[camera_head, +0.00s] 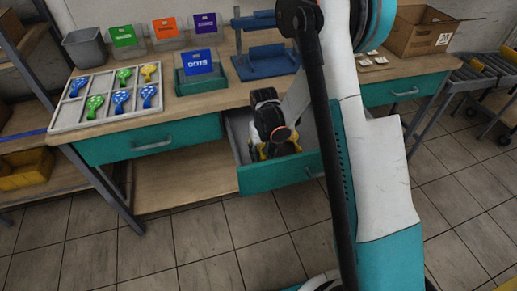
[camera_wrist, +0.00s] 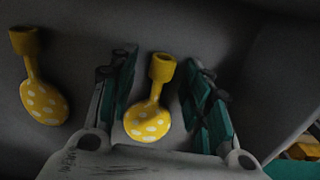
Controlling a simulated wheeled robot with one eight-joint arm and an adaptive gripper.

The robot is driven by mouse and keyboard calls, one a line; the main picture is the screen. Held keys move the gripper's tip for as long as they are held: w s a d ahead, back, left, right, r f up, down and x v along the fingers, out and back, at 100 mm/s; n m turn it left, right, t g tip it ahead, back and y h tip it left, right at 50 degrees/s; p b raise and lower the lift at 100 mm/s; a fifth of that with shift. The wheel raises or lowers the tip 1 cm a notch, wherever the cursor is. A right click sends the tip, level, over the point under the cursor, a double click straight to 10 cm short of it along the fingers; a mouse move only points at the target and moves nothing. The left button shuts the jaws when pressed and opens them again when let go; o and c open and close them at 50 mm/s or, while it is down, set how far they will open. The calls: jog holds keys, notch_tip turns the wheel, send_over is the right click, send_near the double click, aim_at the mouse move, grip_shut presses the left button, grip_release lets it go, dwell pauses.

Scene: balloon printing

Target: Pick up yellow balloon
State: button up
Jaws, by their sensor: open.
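In the wrist view a yellow balloon with white dots (camera_wrist: 150,122) lies on the grey drawer floor, its narrow neck toward the top. My gripper (camera_wrist: 160,70) is open, with one teal-padded finger on each side of this balloon. A second yellow dotted balloon (camera_wrist: 44,100) lies to the left, outside the fingers. In the head view my gripper (camera_head: 266,150) is down inside the open teal drawer (camera_head: 282,173), and my arm hides part of the drawer.
A white compartment tray (camera_head: 60,122) on the table holds several blue and green balloons and a yellow one (camera_head: 148,72). A cardboard box (camera_head: 420,32) is at right. Drawer walls surround my gripper.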

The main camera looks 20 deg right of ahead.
jog(key=shift+r, duration=0.1)
jog(key=c, duration=0.8)
jog(key=shift+r, duration=0.1)
